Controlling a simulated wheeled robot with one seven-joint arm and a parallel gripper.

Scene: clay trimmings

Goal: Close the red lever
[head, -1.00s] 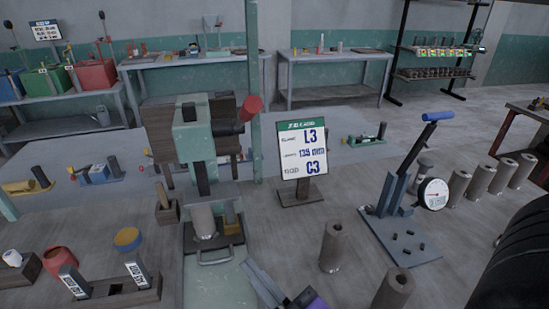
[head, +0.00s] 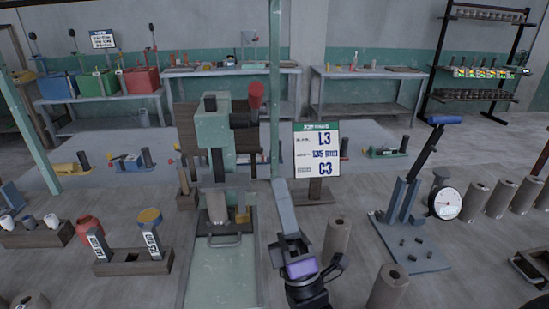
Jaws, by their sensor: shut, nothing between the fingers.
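The red lever (head: 257,95) is a short red grip on a dark arm at the upper right side of a green press (head: 213,130). The grip points up, with its wider end on top. A grey cylinder (head: 217,207) stands under the press's ram. My gripper (head: 281,188) is shut and empty, with its grey fingers pointing up and away. Its purple and dark body shows below. It is right of the press and lower in the picture than the red lever, apart from it. The lever's mounting is partly hidden behind the dark arm.
A sign reading L3 and C3 (head: 317,151) stands just right of the press. Further right is a blue-handled lever stand (head: 412,220) with a dial. Grey cylinders (head: 338,240) stand near my gripper. Wooden holders (head: 132,262) are at left. A green post (head: 275,90) rises behind.

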